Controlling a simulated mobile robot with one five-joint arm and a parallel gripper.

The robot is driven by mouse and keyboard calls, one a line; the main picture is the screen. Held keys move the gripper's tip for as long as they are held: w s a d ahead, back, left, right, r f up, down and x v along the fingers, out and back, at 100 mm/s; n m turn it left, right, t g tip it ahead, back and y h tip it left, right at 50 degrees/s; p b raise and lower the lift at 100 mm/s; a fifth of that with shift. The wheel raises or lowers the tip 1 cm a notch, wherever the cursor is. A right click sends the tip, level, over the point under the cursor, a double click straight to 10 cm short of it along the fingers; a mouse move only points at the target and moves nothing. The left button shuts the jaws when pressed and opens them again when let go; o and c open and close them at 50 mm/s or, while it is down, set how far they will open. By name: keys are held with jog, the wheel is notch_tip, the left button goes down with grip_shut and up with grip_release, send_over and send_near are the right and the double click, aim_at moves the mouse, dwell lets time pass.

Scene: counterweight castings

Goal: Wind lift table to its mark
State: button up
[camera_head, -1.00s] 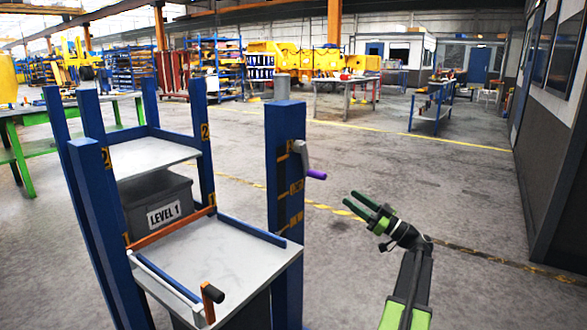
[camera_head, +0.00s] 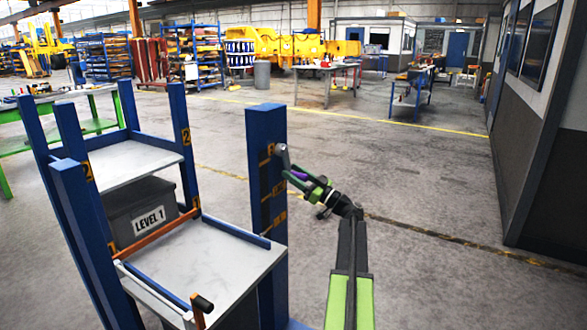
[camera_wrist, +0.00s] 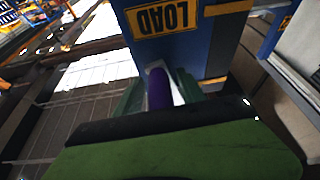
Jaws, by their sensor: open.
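The lift table (camera_head: 205,255) has a pale top with blue side rails and an orange bar across its far left end. To its right stands a blue post (camera_head: 265,128) with several yellow labels. A grey crank (camera_head: 282,157) with a purple handle (camera_head: 297,175) sits on that post. My gripper (camera_head: 300,178) is open at the purple handle. In the wrist view the handle (camera_wrist: 159,90) lies between the two fingers (camera_wrist: 160,95). Whether either finger touches it I cannot tell. A yellow LOAD label (camera_wrist: 160,18) shows upside down on the post.
A dark bin (camera_head: 150,215) marked LEVEL 1 sits under a higher pale shelf (camera_head: 130,160) on the left. A black-gripped lever (camera_head: 201,304) stands at the table's near edge. Open floor (camera_head: 430,190) lies to the right of the post.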

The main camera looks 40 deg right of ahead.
jog(key=shift+w+r, duration=0.1)
jog(key=shift+w, duration=0.1)
jog(key=shift+c, duration=0.2)
jog(key=c, duration=1)
jog(key=shift+d+r, duration=0.15)
jog(key=shift+d, duration=0.05)
dwell(0.4)
